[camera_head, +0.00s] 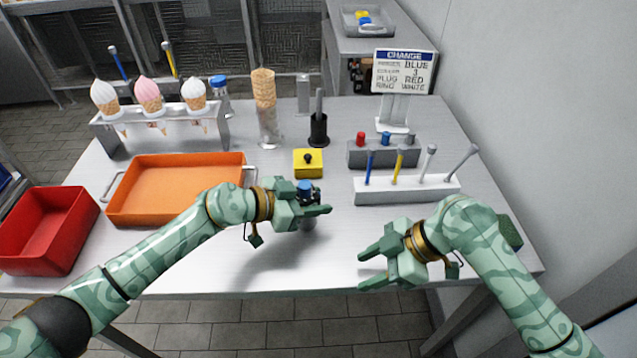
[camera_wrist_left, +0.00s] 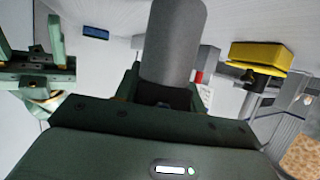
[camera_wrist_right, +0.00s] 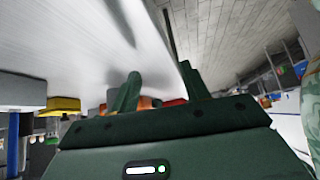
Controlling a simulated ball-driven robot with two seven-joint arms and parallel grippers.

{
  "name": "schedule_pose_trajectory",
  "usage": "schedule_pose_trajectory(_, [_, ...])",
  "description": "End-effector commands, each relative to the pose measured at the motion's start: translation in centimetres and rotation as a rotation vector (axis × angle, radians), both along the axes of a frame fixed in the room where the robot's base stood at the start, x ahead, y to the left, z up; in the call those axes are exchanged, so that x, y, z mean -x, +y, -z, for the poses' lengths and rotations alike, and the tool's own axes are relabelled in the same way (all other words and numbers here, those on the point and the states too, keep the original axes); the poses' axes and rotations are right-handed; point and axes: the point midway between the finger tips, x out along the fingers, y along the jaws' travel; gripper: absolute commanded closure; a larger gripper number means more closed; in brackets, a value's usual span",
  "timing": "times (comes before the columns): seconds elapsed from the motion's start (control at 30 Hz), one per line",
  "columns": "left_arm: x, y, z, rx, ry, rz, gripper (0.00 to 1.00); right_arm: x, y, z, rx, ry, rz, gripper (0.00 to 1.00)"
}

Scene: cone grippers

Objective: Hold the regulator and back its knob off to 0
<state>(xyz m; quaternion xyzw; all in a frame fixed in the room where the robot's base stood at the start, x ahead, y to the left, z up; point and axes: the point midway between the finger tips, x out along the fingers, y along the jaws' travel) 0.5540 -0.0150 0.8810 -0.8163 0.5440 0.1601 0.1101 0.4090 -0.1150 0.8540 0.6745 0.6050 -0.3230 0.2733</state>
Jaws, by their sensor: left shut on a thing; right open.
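The regulator seems to be the grey cylinder with a blue knob (camera_head: 305,187) on top. It stands upright in my left gripper (camera_head: 314,207), near the middle of the table's front half. In the left wrist view its grey body (camera_wrist_left: 173,40) is between the fingers, which are shut on it. The knob's marks are too small to read. My right gripper (camera_head: 368,268) is open and empty, to the right and nearer the table's front edge, apart from the regulator. In the right wrist view its two fingers (camera_wrist_right: 160,92) stand apart with nothing between them.
A yellow box (camera_head: 308,171) with a black knob stands just behind the regulator. An orange tray (camera_head: 130,205) and a red bin (camera_head: 75,238) are at left. A white rack (camera_head: 420,190) with several upright tools and a grey block (camera_head: 358,157) are at right.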

Motion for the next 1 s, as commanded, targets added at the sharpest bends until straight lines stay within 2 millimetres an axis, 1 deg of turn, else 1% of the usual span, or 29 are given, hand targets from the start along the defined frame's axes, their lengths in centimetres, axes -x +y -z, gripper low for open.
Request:
schedule_pose_trajectory(0.03, [0.0, 0.0, -0.1, 0.001, -0.001, 0.000, 0.89, -2.7, -0.2, -1.4, -0.060, 0.002, -0.018, 0.54])
schedule_pose_trajectory(0.07, [0.0, 0.0, -0.1, 0.001, -0.001, 0.000, 0.89, -4.1, -0.4, -2.4, -0.104, 0.006, -0.032, 0.54])
schedule_pose_trajectory(0.1, [0.0, 0.0, -0.1, 0.001, -0.001, 0.000, 0.89, -5.8, -0.5, -3.7, -0.162, 0.003, -0.048, 0.54])
schedule_pose_trajectory(0.17, [0.0, 0.0, -0.1, 0.001, -0.001, 0.000, 0.89, -8.1, -0.8, -5.9, -0.245, -0.005, -0.061, 0.54])
schedule_pose_trajectory(0.2, [0.0, 0.0, -0.1, 0.001, -0.001, 0.000, 0.89, -9.3, -1.1, -7.3, -0.295, -0.014, -0.066, 0.54])
schedule_pose_trajectory(0.3, [0.0, 0.0, -0.1, 0.001, -0.001, 0.000, 0.89, -11.8, -1.6, -10.3, -0.396, -0.037, -0.074, 0.54])
schedule_pose_trajectory(0.4, [0.0, 0.0, -0.1, 0.001, -0.001, 0.000, 0.89, -13.0, -1.9, -12.0, -0.455, -0.053, -0.076, 0.54])
schedule_pose_trajectory(0.47, [0.0, 0.0, -0.1, 0.001, -0.001, 0.000, 0.89, -13.3, -1.8, -12.4, -0.473, -0.057, -0.076, 0.54])
schedule_pose_trajectory(0.57, [0.0, 0.0, -0.1, 0.001, -0.001, 0.000, 0.89, -13.5, -0.7, -12.2, -0.483, -0.058, -0.077, 0.54])
schedule_pose_trajectory(0.9, [0.0, 0.0, -0.1, 0.001, 0.000, 0.000, 0.89, -13.6, 6.0, -9.4, -0.482, -0.057, -0.077, 0.54])
schedule_pose_trajectory(1.0, [0.0, 0.0, -0.1, 0.001, -0.001, 0.000, 0.89, -13.7, 7.5, -8.7, -0.482, -0.056, -0.075, 0.54])
